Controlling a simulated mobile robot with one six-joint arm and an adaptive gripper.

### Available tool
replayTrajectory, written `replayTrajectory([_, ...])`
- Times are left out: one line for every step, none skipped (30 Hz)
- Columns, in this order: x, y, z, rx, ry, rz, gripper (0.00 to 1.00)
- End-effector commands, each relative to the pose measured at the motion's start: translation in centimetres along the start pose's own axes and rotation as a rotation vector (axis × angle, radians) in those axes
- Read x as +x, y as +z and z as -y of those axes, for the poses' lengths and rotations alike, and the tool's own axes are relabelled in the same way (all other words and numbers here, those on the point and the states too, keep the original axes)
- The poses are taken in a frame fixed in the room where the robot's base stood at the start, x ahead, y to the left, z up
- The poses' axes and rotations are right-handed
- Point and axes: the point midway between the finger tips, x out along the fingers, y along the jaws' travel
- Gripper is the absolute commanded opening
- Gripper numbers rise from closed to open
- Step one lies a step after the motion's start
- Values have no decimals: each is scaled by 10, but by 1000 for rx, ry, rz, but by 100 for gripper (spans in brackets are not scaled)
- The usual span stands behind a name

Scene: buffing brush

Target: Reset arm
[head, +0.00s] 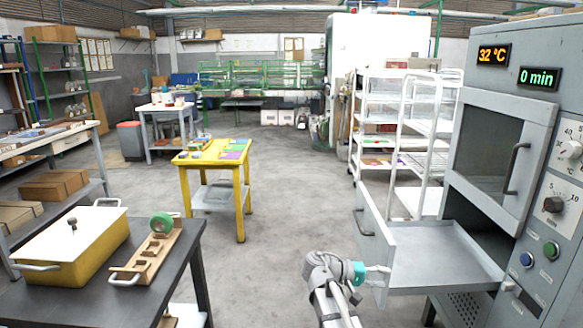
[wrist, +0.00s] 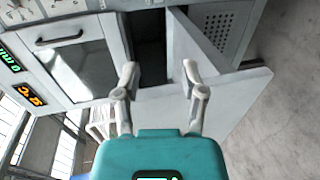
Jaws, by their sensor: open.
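My gripper (head: 382,272) has a teal body and pale fingers. In the wrist view its two fingers (wrist: 160,72) are spread apart with nothing held between them. It is close to the front panel of a pulled-out grey drawer (head: 445,255) on the oven-like machine. The drawer panel (wrist: 215,105) lies just beyond the fingertips in the wrist view. I cannot tell whether the fingers touch it. My arm comes up from the bottom of the head view.
The grey machine (head: 520,45) reads 32 °C and 0 min; its windowed door (head: 490,150) looks shut. A white rack (head: 400,95) stands behind it. A yellow table (head: 200,160) and a dark bench (head: 190,255) with a yellow box (head: 75,262) are left. Open floor lies between.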

Motion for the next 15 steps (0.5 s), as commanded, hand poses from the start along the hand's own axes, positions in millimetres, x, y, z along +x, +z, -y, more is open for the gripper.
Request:
replayTrajectory([0,0,0,0,0,0,54])
replayTrajectory([0,0,0,0,0,0,54])
replayTrajectory([0,0,0,0,0,0,54])
replayTrajectory([0,0,0,0,0,0,54])
replayTrajectory([1,1,0,0,-3,1,54])
replayTrajectory([2,2,2,-2,-14,1,54])
replayTrajectory([3,3,3,-3,-21,2,54])
replayTrajectory([4,4,5,-5,-29,2,54])
replayTrajectory([4,5,6,-6,-39,3,54])
replayTrajectory([5,5,8,-7,-46,3,54])
replayTrajectory([6,6,9,-9,-57,3,54])
replayTrajectory([7,8,11,-11,-70,4,54])
replayTrajectory([8,9,13,-12,-78,4,54])
replayTrajectory([9,10,14,-14,-88,4,54])
replayTrajectory([10,11,17,-16,-105,5,54])
